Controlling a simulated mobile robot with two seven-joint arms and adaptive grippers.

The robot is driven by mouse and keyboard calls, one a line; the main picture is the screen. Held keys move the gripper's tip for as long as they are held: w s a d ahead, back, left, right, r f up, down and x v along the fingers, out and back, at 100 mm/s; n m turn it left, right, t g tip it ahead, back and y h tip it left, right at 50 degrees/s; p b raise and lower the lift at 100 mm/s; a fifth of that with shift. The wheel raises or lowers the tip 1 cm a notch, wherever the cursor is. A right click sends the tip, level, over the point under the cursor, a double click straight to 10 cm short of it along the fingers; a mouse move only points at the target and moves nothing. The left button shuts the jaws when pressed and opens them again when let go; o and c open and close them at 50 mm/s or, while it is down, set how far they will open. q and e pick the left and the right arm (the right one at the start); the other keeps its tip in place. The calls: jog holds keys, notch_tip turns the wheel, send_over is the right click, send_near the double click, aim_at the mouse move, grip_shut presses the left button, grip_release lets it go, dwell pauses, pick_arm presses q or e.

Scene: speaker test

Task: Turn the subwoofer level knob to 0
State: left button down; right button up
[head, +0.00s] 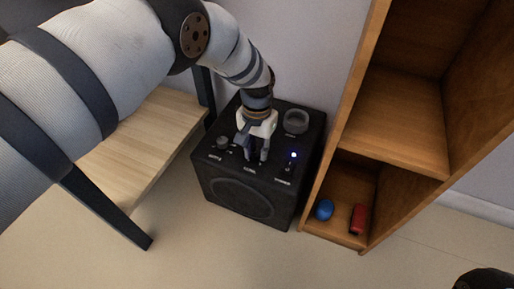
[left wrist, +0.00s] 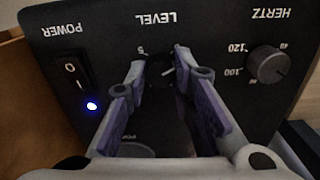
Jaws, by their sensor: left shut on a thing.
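The subwoofer (head: 240,203) is a black box on the floor, its control panel facing up. My left gripper (head: 257,157) reaches down over the middle of the panel and also shows in the left wrist view (left wrist: 162,75). Its fingers are shut on the dark level knob (left wrist: 160,72), one on each side, below the upside-down LEVEL label. A "5" shows beside the knob; a small pale mark is on it, but its exact setting is unclear. In the head view the gripper hides the knob.
On the panel are the hertz knob (left wrist: 268,64), the power switch (left wrist: 72,70), a lit blue light (left wrist: 92,106) and a round port (head: 296,121). A wooden shelf (head: 395,140) with a blue object (head: 324,209) and red object (head: 358,219) stands right; a wooden table (head: 145,145) stands left.

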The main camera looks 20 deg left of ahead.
aim_at(257, 152)
pick_arm(q)
jog(key=shift+n, duration=1.8)
jog(key=c, duration=1.4)
grip_release()
notch_tip(257, 152, up, 12)
